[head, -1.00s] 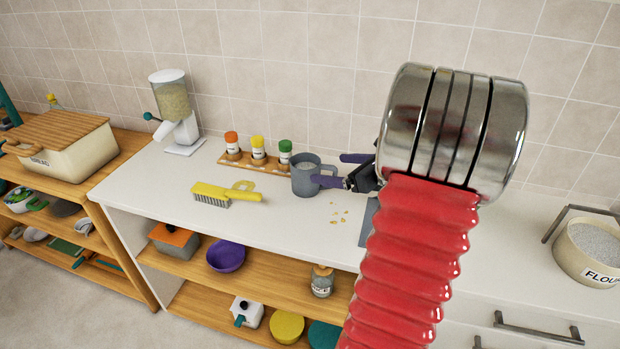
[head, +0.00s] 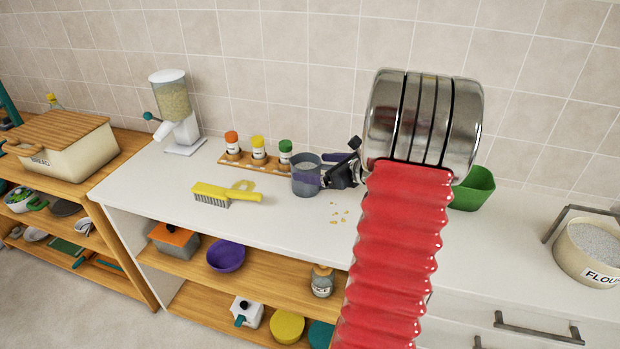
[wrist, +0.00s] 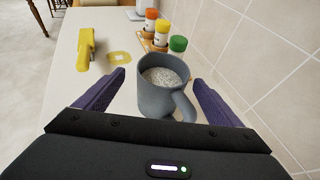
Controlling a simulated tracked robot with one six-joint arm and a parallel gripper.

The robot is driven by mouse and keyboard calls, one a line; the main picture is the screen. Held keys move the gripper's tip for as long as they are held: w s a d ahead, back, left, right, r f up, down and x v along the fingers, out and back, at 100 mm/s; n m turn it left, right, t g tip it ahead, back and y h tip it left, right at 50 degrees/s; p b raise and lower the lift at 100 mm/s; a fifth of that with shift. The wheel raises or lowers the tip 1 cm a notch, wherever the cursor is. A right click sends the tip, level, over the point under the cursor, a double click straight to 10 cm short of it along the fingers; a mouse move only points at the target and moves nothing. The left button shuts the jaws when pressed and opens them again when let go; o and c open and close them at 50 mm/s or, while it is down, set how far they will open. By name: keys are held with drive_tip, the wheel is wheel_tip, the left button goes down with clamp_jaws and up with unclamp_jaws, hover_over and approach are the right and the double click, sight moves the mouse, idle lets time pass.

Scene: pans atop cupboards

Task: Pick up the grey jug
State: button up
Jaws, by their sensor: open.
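The grey jug (head: 306,178) stands upright on the white worktop, and it also shows in the wrist view (wrist: 154,98). It holds a pale grainy filling, and its handle points toward my gripper's palm. My gripper (head: 318,170) is open with its purple fingers at the jug. In the wrist view the gripper (wrist: 160,84) has one finger on each side of the jug, with a visible gap on the left. On the right the finger is close to the handle, and I cannot tell whether it touches.
A rack with several spice jars (head: 258,150) stands just left of the jug. A yellow brush (head: 226,194) lies further left, near a yellow patch (head: 243,185). Crumbs (head: 338,213) lie in front. A green container (head: 474,188) stands to the right, and the tiled wall (head: 300,70) is close behind.

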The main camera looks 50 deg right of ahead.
sight(296, 164)
drive_tip(key=x, duration=0.4)
drive_tip(key=shift+w+d+f, duration=0.1)
drive_tip(key=shift+d+f, duration=0.1)
idle(0.3)
drive_tip(key=shift+r, duration=0.1)
drive_tip(key=c, duration=1.7)
drive_tip(key=shift+r, duration=0.1)
wheel_tip(296, 164, up, 10)
idle(0.3)
